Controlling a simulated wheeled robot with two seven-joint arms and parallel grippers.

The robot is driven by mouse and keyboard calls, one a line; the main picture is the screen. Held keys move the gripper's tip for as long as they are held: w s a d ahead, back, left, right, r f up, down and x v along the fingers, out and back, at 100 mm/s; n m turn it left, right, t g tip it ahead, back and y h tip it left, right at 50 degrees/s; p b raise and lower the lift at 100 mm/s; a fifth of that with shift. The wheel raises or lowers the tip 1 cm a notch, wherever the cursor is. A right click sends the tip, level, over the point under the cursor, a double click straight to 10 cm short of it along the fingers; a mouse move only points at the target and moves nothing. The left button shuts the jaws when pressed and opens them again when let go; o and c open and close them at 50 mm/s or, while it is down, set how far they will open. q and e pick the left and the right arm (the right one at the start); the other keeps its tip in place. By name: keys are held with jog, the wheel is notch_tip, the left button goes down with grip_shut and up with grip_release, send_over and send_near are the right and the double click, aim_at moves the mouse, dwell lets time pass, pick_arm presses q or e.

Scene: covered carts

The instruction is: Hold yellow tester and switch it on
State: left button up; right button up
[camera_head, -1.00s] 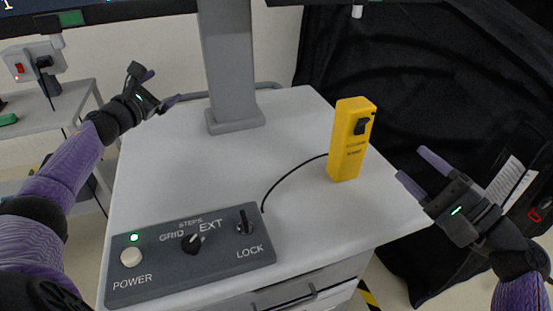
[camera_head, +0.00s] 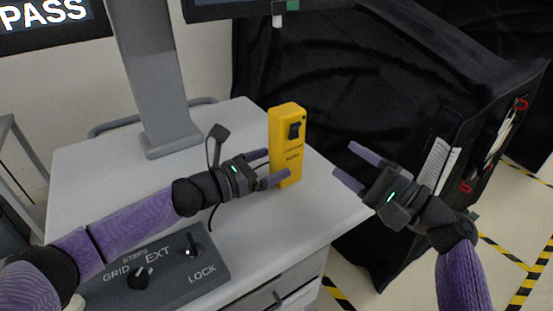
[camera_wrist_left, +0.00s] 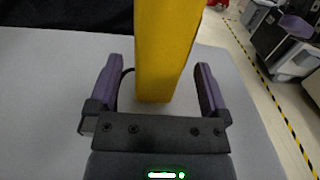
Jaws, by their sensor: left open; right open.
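The yellow tester (camera_head: 287,140) stands upright on the cart top, with a black rocker switch (camera_head: 295,130) high on its front face. My left gripper (camera_head: 270,167) is open at the tester's left side, with its fingertips close to the lower half of the body. In the left wrist view the tester (camera_wrist_left: 166,50) rises between and beyond the two spread fingers of the left gripper (camera_wrist_left: 160,90), with gaps on both sides. My right gripper (camera_head: 355,167) is open and empty to the right of the tester, off the cart's right edge.
A dark control panel (camera_head: 165,270) with knobs lies at the front of the cart top (camera_head: 100,180), partly behind my left arm. A grey monitor post (camera_head: 150,80) stands at the back. A black-draped cart (camera_head: 340,80) is behind on the right.

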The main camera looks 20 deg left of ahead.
aim_at(289, 156)
pick_arm(q)
jog(key=x, duration=0.5)
jog(key=shift+c, duration=0.3)
grip_shut()
pick_arm(e)
jog(key=shift+c, duration=1.3)
jog(key=s+m, duration=0.1)
jog(key=s+m+g+h, duration=0.1)
jog(key=s+a+r+m, duration=0.1)
jog(key=m, duration=0.1)
jog(key=shift+s+r+h, duration=0.1)
jog(key=shift+h, duration=0.3)
grip_shut()
jog(key=shift+s+d+r+m+t+h, duration=0.25)
jog(key=shift+s+d+m+t+h, duration=0.45)
jog(key=shift+m, duration=1.45)
jog(key=shift+s+d+r+m+t+h, duration=0.1)
jog(key=shift+d+r+m+t+h, duration=0.25)
jog(key=shift+m+h, duration=1.25)
jog(key=shift+s+d+r+m+t+h, duration=0.15)
jog(key=shift+s+d+m+t, duration=0.35)
jog(key=shift+m, duration=2.25)
jog(key=shift+w+d, duration=0.1)
jog(key=shift+w, duration=0.05)
